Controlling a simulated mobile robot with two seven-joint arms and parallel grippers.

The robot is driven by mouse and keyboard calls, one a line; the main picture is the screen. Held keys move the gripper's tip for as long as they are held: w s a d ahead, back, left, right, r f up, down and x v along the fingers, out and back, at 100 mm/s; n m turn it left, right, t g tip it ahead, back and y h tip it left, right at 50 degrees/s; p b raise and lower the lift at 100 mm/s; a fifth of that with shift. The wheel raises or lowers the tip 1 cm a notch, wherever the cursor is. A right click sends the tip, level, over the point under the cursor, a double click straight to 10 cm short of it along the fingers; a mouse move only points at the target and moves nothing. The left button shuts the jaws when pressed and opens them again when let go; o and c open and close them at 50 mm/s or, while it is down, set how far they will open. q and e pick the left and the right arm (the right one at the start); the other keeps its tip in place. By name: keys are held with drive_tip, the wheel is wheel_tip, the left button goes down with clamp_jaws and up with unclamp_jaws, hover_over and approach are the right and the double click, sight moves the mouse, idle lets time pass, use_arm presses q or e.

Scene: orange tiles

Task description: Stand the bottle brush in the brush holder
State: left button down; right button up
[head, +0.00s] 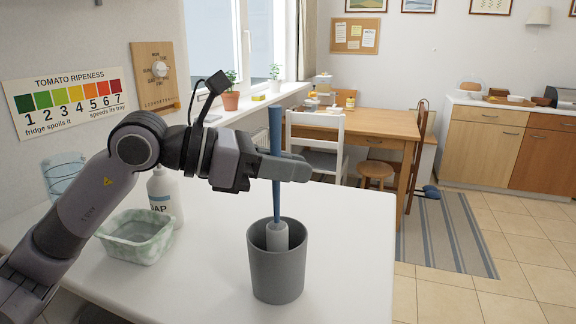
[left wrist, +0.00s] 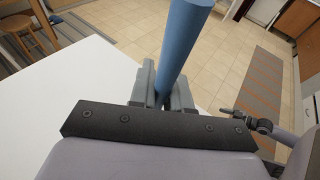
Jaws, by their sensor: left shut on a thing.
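The bottle brush (head: 276,180) has a long blue handle and a pale grey head. It stands close to upright. Its head (head: 277,236) is low inside the mouth of the grey brush holder (head: 276,275), with the holder's rim around it. Whether the head touches the bottom is hidden by the holder's front wall. My left gripper (head: 285,168) is shut on the blue handle, above the holder. In the left wrist view the handle (left wrist: 180,50) rises between the fingers (left wrist: 163,88).
On the white table (head: 350,215), left of the holder, are a marbled green tub (head: 137,238) and a white soap bottle (head: 163,195). The tabletop right of the holder is clear. A wooden table (head: 375,125) and white chair (head: 315,140) stand farther back.

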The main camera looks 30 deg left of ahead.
use_arm(q)
drive_tip(key=shift+f, duration=0.15)
use_arm(e)
drive_tip(key=shift+w+a+r, duration=0.1)
drive_tip(key=shift+w+r, duration=0.05)
use_arm(q)
drive_tip(key=c, duration=1)
unclamp_jaws()
drive_tip(key=shift+s+a, duration=0.1)
use_arm(e)
drive_tip(key=shift+d+f, duration=0.2)
use_arm(q)
drive_tip(key=shift+s+a, duration=0.15)
drive_tip(key=shift+a, duration=0.05)
drive_tip(key=b+v, duration=0.3)
drive_tip(key=v, duration=0.3)
drive_tip(key=shift+s, duration=0.2)
use_arm(e)
drive_tip(key=shift+w+a+f, duration=0.1)
drive_tip(key=shift+a+f, duration=0.1)
drive_tip(key=shift+f, duration=0.25)
drive_tip(key=shift+w+a+f, duration=0.1)
drive_tip(key=shift+a+f, duration=0.1)
drive_tip(key=shift+f, duration=0.25)
